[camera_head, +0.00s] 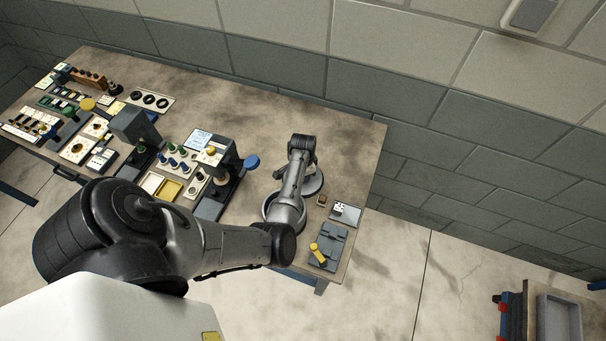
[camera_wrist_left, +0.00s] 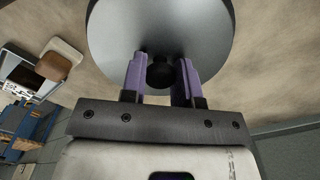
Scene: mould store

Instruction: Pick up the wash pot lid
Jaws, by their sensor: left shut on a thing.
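The wash pot lid (camera_wrist_left: 160,28) is a round, grey metal disc with a dark knob (camera_wrist_left: 160,76), filling the top of the left wrist view. My left gripper (camera_wrist_left: 162,72) has its purple fingers on either side of the knob and is shut on it. In the head view a grey disc (camera_head: 315,184), apparently the lid, shows partly behind my left wrist, which hides the fingers. An open round rim (camera_head: 267,210), probably the pot, shows beside my forearm. I cannot tell how high the lid is. My right gripper is not in view.
A small brown block (camera_head: 322,200), a white plate (camera_head: 346,212) and a grey fixture with a yellow handle (camera_head: 318,252) stand near the table's right edge. Presses and part trays crowd the left. The table top (camera_head: 345,140) behind my wrist is clear up to the wall.

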